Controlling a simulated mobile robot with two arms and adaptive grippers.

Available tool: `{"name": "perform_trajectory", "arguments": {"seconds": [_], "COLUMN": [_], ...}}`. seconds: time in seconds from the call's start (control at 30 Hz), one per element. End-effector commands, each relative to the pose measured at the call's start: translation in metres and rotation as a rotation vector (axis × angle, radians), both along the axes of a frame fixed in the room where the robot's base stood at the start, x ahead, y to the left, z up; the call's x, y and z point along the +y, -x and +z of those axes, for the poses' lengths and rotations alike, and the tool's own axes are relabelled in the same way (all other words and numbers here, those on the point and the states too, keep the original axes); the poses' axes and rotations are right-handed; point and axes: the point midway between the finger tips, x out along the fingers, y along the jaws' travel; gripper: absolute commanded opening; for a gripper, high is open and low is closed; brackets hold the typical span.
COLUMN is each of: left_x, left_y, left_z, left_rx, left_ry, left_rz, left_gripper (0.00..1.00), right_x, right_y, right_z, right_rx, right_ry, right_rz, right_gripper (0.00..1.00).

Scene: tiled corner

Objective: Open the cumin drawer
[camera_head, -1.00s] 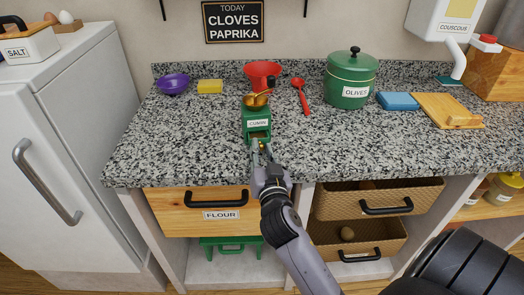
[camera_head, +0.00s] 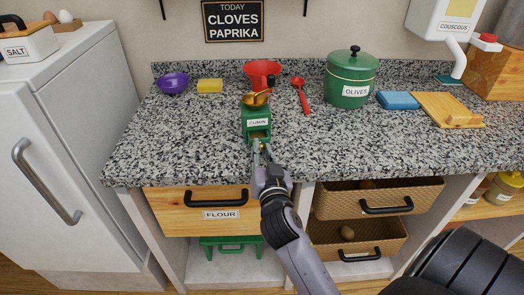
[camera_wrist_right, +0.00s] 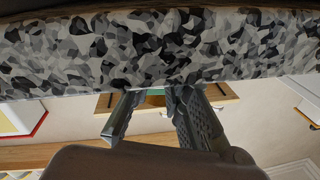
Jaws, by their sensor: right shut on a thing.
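The green cumin grinder (camera_head: 257,112) stands near the front of the speckled counter, with a brass bowl and crank on top and a CUMIN label. Low on its front is the cumin drawer (camera_head: 258,135), a small part with a brownish area showing; how far it is out is hard to tell. My right gripper (camera_head: 261,148) is at the drawer's front, shut on it; the fingers hide the grip point. In the right wrist view, a bit of green (camera_wrist_right: 155,92) shows between the fingertips. My left gripper is not in view.
Behind the grinder is a red funnel-like item (camera_head: 262,72), with a red spoon (camera_head: 301,96) to its right. A purple bowl (camera_head: 173,82) and yellow sponge (camera_head: 210,86) are at left. A green OLIVES jar (camera_head: 351,80) stands right. The FLOUR drawer (camera_head: 170,205) is below the counter edge.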

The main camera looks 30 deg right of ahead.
Motion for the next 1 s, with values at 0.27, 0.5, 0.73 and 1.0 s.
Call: {"name": "perform_trajectory", "arguments": {"seconds": [0.27, 0.5, 0.73, 1.0], "left_x": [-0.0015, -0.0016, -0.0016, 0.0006], "left_y": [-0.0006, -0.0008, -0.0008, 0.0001], "left_z": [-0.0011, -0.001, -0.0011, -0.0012], "left_rx": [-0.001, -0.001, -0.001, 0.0], "left_ry": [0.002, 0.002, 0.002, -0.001], "left_rz": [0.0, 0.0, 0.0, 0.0], "left_gripper": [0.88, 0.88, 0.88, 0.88], "right_x": [0.0009, 0.0007, 0.0008, 0.0003], "right_y": [0.0027, 0.0026, 0.0026, 0.0025], "right_z": [0.0008, 0.0007, 0.0003, 0.0074], "right_rx": [-0.003, -0.002, -0.001, -0.004], "right_ry": [0.001, 0.001, 0.0, 0.001], "right_rz": [-0.001, -0.001, -0.001, -0.002], "right_gripper": [0.0, 0.3, 0.38, 0.38]}}
